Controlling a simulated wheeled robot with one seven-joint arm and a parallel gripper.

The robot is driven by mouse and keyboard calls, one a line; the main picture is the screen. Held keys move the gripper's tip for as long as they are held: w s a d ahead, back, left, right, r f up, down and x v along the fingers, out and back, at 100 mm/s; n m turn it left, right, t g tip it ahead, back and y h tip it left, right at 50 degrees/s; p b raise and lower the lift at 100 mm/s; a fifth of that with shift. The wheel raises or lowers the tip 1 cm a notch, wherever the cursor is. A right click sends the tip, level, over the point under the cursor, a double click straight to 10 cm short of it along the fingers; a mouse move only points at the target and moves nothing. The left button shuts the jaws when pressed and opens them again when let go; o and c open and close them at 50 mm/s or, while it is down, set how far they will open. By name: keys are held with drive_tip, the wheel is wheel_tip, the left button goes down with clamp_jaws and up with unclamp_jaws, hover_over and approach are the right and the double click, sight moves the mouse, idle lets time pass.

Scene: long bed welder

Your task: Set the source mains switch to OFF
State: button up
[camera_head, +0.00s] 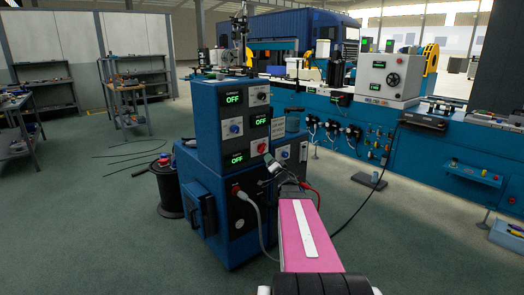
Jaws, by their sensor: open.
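The blue welding source cabinet (205,205) stands in the middle. Its dark front panels carry green displays reading OFF at the upper left (232,98), centre right (261,121) and lower left (236,159). A red knob (262,148) sits below the centre-right display; the labels are too small to read, so I cannot tell for certain which control is the mains switch. My gripper (270,163) is open, at the end of my pink arm, in front of the panel's lower right, just below the red knob. I cannot tell whether it touches the panel.
A grey cable (258,222) hangs from the cabinet's lower front. A black reel (170,190) stands at its left. The long blue welder bed (420,160) runs behind on the right, with a black cable on the floor. Open floor lies at left.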

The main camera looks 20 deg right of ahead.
sight(264, 149)
drive_tip(key=x, duration=0.9)
drive_tip(key=shift+w, duration=0.3)
drive_tip(key=c, duration=0.7)
